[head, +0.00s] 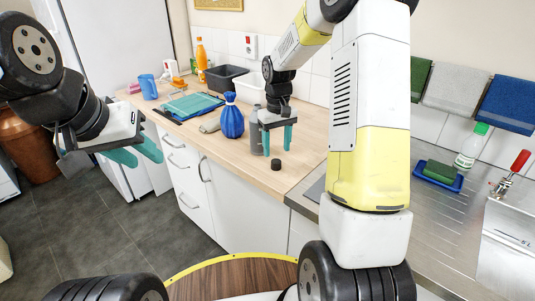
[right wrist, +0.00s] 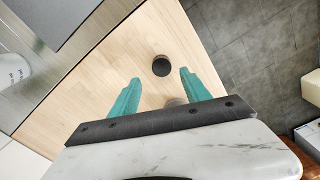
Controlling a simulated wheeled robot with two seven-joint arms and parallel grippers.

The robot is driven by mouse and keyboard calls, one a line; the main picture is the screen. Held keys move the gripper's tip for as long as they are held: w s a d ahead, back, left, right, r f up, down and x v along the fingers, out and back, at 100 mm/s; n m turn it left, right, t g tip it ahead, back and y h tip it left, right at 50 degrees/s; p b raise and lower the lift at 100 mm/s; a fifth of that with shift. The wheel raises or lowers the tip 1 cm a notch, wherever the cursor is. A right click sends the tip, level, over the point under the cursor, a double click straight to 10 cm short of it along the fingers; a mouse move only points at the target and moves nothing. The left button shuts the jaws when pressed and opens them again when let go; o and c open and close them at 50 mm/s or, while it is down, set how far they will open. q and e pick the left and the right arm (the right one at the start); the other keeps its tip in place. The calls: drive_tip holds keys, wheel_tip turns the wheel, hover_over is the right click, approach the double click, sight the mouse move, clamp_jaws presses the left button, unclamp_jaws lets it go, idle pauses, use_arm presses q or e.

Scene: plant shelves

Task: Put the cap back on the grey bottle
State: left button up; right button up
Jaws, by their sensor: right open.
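The grey bottle (head: 256,136) stands upright on the wooden worktop, partly behind my right gripper. A small dark round cap (head: 276,165) lies on the worktop in front of it, near the edge. In the right wrist view the cap (right wrist: 161,66) shows beyond the fingertips, between their lines. A grey patch, perhaps the bottle (right wrist: 177,101), shows beside one finger, mostly hidden by the gripper. My right gripper (head: 278,148) is open and empty, pointing down above the cap's area. My left gripper (head: 142,160) is open and empty, out over the floor at the left.
A blue tied bag (head: 232,120) stands left of the bottle. Behind are a black bin (head: 226,77), a white tub (head: 248,88) and an orange bottle (head: 201,60). A teal folded cloth (head: 192,106) lies further left. The metal sink counter (head: 440,220) is at right.

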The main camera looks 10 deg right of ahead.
sight(276, 160)
drive_tip(key=f, duration=0.5)
drive_tip(key=shift+s+a, duration=0.1)
drive_tip(key=shift+a, duration=0.1)
drive_tip(key=shift+c, duration=0.2)
clamp_jaws()
drive_tip(key=shift+r, duration=0.55)
drive_tip(key=r, duration=0.2)
drive_tip(key=shift+s+r, duration=0.35)
drive_tip(key=shift+s, duration=0.05)
drive_tip(key=s, duration=0.5)
drive_tip(key=s+d, duration=0.1)
drive_tip(key=s, duration=0.4)
drive_tip(key=s+d+r, duration=0.1)
drive_tip(key=s, duration=0.4)
drive_tip(key=shift+d+r, duration=0.1)
